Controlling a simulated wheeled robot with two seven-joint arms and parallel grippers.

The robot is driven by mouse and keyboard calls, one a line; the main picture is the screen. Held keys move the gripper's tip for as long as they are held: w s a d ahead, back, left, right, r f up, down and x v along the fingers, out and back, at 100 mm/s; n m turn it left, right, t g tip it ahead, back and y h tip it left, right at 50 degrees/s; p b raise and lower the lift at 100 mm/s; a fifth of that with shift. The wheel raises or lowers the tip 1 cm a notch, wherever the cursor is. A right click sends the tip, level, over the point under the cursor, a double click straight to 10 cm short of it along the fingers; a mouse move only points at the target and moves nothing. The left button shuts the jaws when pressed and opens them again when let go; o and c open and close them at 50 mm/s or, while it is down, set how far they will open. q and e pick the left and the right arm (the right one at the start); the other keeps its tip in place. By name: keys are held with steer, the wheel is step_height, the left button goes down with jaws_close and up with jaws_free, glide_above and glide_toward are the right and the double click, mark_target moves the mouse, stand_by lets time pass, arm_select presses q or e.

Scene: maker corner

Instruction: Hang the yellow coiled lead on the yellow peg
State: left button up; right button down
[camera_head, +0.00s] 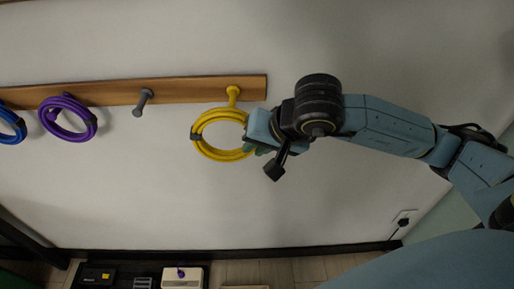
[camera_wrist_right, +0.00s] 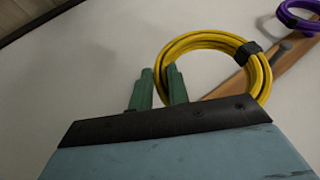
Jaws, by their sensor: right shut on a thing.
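The yellow coiled lead (camera_head: 222,155) is a ring with dark bands, just below the yellow peg (camera_head: 232,92) on the wooden rail. In the head view the coil's upper edge meets the lower part of the peg; I cannot tell whether the peg passes through the ring. My right gripper (camera_head: 252,150) is shut on the right side of the coil. In the right wrist view its green fingers (camera_wrist_right: 160,90) are at the near edge of the coil (camera_wrist_right: 200,40). The yellow peg cannot be made out there. My left gripper is not in view.
The wooden rail (camera_head: 190,90) runs along the pale wall. A bare grey peg (camera_head: 143,101) is left of the yellow peg. A purple coil (camera_head: 68,136) and a blue coil (camera_head: 8,137) hang further left. Boxes (camera_head: 183,276) stand low down.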

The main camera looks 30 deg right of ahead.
steer(key=w+d+f, duration=0.1)
steer(key=w+d, duration=0.3)
steer(key=w, duration=0.4)
steer(key=shift+w+f, duration=0.15)
steer(key=shift+f, duration=0.1)
stand_by(0.8)
stand_by(0.6)
steer(key=c, duration=1.3)
jaws_free()
